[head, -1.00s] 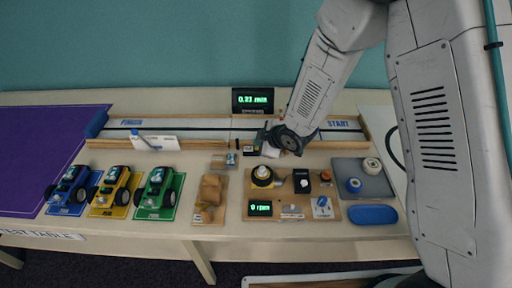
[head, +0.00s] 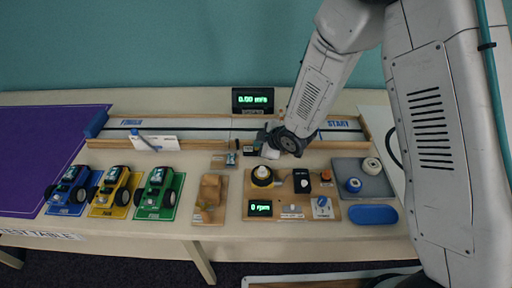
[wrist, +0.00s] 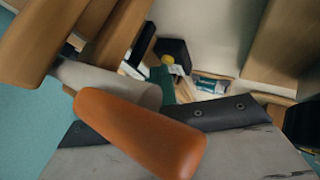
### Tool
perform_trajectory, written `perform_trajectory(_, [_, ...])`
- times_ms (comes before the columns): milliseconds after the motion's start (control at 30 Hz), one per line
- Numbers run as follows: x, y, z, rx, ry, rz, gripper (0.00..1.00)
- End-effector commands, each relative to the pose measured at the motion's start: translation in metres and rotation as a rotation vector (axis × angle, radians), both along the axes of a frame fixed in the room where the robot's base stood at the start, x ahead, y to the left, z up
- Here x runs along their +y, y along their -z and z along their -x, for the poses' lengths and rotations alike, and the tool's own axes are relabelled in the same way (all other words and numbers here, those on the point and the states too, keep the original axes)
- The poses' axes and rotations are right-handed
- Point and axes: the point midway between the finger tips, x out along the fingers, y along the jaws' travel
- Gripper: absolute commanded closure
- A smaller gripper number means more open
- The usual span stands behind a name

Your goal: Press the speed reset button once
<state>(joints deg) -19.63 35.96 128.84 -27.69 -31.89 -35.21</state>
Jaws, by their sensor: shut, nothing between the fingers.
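The speed display (head: 253,100) stands behind the track and reads 0.00 m/s in green. My gripper (head: 263,143) is low at the near side of the track, left of the START label, with its jaws shut and nothing held. A small dark box (head: 248,150) sits just left of the gripper, at the track's front edge. In the wrist view a dark box with a yellow round top (wrist: 168,58) shows beyond the gripper parts. I cannot tell for certain which part is the reset button, or whether the fingertips touch it; the gripper partly hides that spot.
The wooden-edged track (head: 180,128) runs behind. In front are a small board with a blue part (head: 231,159), a wooden ramp block (head: 210,190), the motor board (head: 285,180) and a grey tray (head: 375,190). Blue, yellow and green cars (head: 155,193) stand left.

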Motion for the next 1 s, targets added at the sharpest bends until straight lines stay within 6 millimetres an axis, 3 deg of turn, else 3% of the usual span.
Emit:
perform_trajectory(300, [0.000, -0.014, 0.000, 0.000, 0.000, 0.000, 1.00])
perform_trajectory(667, [0.000, -0.017, 0.000, -0.001, 0.001, 0.000, 1.00])
perform_trajectory(1000, [0.000, -0.050, -0.001, -0.003, -0.001, -0.001, 1.00])
